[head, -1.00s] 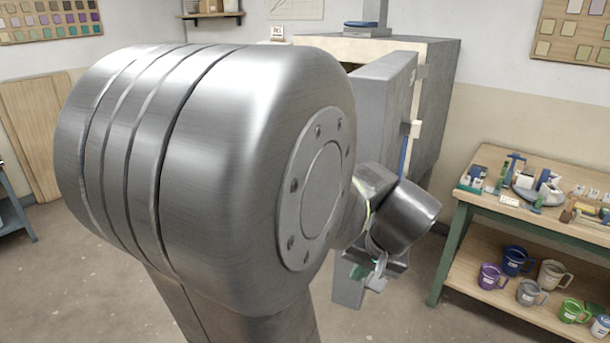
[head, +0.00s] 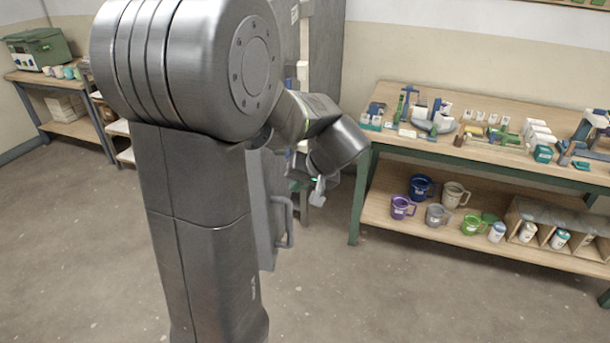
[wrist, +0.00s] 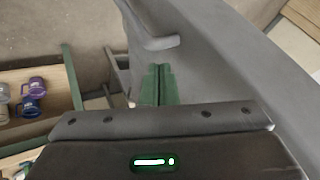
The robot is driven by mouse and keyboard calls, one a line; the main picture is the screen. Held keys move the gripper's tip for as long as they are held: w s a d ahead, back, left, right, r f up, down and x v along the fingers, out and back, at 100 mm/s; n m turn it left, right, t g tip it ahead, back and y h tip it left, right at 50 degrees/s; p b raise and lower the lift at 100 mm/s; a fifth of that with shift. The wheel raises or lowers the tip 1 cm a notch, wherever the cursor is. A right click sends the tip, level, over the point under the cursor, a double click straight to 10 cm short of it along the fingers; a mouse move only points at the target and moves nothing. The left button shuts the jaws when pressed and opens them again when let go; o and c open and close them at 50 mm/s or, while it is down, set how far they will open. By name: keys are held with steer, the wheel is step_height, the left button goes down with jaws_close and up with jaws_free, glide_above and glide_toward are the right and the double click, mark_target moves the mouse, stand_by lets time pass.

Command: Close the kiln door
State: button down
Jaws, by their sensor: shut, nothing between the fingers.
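The kiln door (head: 262,215) is a grey slab, mostly hidden behind my arm in the head view. Its grey bar handle (head: 288,225) shows low on it. The grey kiln (head: 326,45) stands behind, partly cut off by the top edge. The door looks ajar; the gap is largely hidden. In the wrist view the door's grey face (wrist: 225,60) fills the right and the handle (wrist: 160,42) is just beyond my fingers. My gripper (wrist: 160,70) is shut and empty, its green fingers beside the door face; I cannot tell whether they touch. It also shows in the head view (head: 318,192).
A green-framed workbench (head: 400,145) stands to the right, with tools on top and several mugs and jars on its lower shelf. Another bench (head: 50,77) with a green box (head: 38,48) is at the far left. The floor in front (head: 400,290) is clear.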

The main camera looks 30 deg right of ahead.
mark_target(270, 195)
steer(key=shift+w+a+f+p, duration=0.2)
steer(key=shift+w+a+f, duration=0.15)
steer(key=shift+w+a, duration=0.3)
steer(key=shift+w+a+f+p, duration=0.2)
steer(key=shift+w+a+f, duration=0.1)
steer(key=shift+w+a, duration=0.3)
steer(key=shift+w+a+f+p, duration=0.2)
steer(key=shift+w+a+f, duration=0.15)
steer(key=shift+w+a, duration=0.3)
